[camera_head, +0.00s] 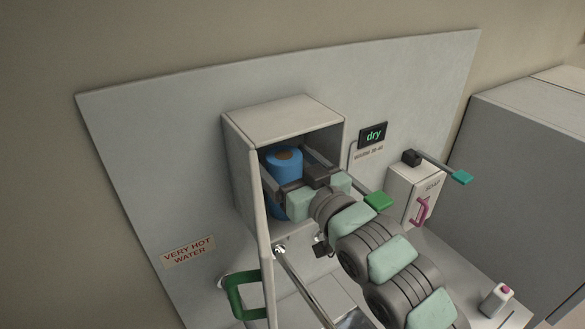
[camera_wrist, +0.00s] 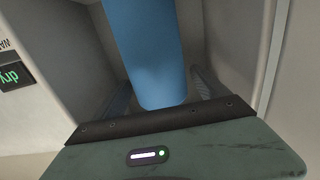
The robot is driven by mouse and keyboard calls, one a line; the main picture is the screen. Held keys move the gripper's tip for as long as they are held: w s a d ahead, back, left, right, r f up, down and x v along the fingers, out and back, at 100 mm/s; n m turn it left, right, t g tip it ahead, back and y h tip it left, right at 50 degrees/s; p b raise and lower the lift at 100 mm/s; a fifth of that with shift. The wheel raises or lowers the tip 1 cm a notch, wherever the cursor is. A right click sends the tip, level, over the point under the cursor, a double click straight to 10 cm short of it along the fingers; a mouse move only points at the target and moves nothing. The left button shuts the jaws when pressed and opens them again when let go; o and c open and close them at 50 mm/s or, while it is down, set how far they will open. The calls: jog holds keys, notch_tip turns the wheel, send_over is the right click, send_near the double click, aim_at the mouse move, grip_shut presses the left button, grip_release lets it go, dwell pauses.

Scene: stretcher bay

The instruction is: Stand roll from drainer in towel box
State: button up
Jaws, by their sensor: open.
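My gripper (camera_head: 286,166) reaches into the box with one finger on each side of the roll. The jaws are open, with gaps between fingers and roll in the wrist view. The roll's lower part is partly hidden behind my gripper in the head view. I cannot make out the drainer clearly.
A faucet (camera_head: 281,250) and sink lie below.

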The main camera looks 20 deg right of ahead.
jog(key=s+d+b, duration=0.1)
jog(key=s+b, duration=0.1)
jog(key=s, duration=1)
jog(key=shift+d, duration=0.25)
jog(key=shift+w+r, duration=0.1)
